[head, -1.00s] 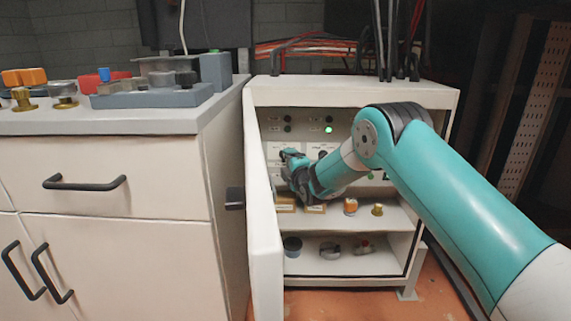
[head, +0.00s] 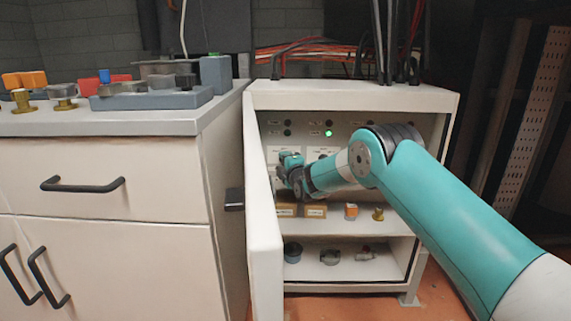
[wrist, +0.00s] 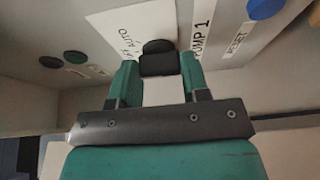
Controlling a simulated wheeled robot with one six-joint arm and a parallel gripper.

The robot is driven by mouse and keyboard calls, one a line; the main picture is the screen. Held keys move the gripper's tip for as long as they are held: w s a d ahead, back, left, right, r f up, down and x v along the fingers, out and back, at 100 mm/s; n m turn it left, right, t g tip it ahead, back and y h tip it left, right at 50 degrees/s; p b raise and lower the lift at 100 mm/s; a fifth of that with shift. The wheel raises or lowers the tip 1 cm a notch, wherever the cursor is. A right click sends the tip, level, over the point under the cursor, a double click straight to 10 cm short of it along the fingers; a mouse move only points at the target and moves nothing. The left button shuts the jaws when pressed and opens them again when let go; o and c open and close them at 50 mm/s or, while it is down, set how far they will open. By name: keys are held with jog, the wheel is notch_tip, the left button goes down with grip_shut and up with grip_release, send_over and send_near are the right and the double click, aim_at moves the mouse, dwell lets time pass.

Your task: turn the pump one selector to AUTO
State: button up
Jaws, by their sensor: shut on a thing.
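The control cabinet (head: 350,96) stands open, and my arm reaches into it. In the wrist view my gripper (wrist: 157,68) is shut on the black pump one selector (wrist: 158,46), with a teal finger on each side of the knob. The selector sits on a white label plate; "AUTO" shows to its left and "PUMP 1" (wrist: 203,30) to its right. The knob's pointer direction cannot be told. In the head view my gripper (head: 290,165) is at the left of the panel and hides the selector.
A blue button (wrist: 265,8) by a "RESET" label is at the wrist view's upper right. Dark indicators (wrist: 75,57) are at the left. A green lamp (head: 328,133) is lit. The cabinet door (head: 262,220) stands open at the left. Small parts fill the shelves below.

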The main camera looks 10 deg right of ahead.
jog(key=shift+f+b, duration=0.15)
jog(key=shift+b, duration=0.15)
jog(key=shift+a+f+m+t+h+b, duration=0.1)
jog(key=shift+m+t+h+b, duration=0.35)
jog(key=shift+m+b, duration=0.95)
jog(key=shift+d+f+m+t+h+b, duration=0.15)
jog(key=shift+m+t+b, duration=0.65)
jog(key=shift+m, duration=1)
jog(key=shift+a+r+m+t+h+b, duration=0.15)
jog(key=shift+m+t+h+b, duration=0.25)
jog(key=shift+m+b, duration=1)
jog(key=shift+m, duration=0.4)
jog(key=o, duration=0.9)
